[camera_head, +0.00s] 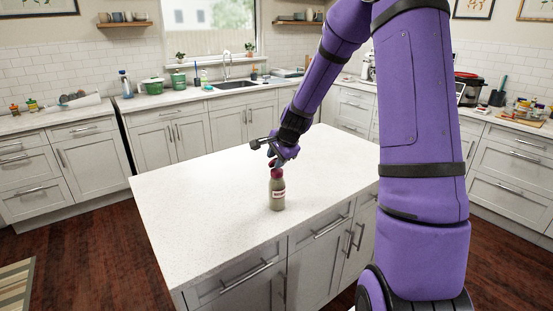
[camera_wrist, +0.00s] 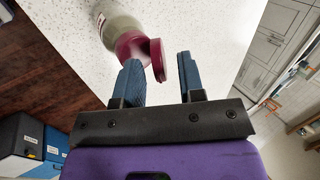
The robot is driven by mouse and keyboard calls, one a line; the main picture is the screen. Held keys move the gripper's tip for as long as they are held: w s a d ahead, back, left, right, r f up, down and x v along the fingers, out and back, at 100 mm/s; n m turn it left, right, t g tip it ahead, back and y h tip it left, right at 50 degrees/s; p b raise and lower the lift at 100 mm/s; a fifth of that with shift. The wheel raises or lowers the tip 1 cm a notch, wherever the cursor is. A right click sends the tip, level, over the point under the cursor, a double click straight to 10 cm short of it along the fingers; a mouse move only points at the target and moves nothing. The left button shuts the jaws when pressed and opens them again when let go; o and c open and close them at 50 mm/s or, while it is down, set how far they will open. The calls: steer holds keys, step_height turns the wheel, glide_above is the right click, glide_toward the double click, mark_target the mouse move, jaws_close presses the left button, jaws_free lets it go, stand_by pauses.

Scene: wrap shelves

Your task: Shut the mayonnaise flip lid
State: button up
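The mayonnaise bottle (camera_head: 277,192) stands upright on the white island top, with a pale grey-green body, a small label and a dark red cap. In the wrist view the cap (camera_wrist: 132,46) shows with its flip lid (camera_wrist: 158,60) swung open, sticking out from the cap towards the fingers. My gripper (camera_head: 274,161) is just above the bottle's top. In the wrist view my gripper's blue fingers (camera_wrist: 158,66) are apart, with the lid's edge near the gap between their tips. The lid looks closer to the left finger; I cannot tell whether they touch.
The rest of the island top (camera_head: 205,185) is clear. Counters with a sink (camera_head: 237,85), green pots (camera_head: 153,86) and other kitchen items run along the walls, away from the bottle. Dark wooden floor surrounds the island.

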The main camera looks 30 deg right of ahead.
steer(key=shift+f, duration=0.1)
jaws_close()
steer(key=shift+s+d+f+t, duration=0.15)
steer(key=shift+s+t, duration=0.1)
steer(key=shift+t, duration=0.35)
steer(key=shift+s+f+t, duration=0.2)
steer(key=shift+s+t, duration=0.05)
steer(key=shift+t, duration=0.6)
steer(key=shift+s+f+t, duration=0.2)
steer(key=shift+f+t, duration=0.05)
steer(key=shift+t, duration=0.55)
steer(key=shift+s+f+t, duration=0.2)
steer(key=shift+s+t, duration=0.05)
steer(key=shift+t, duration=0.6)
jaws_free()
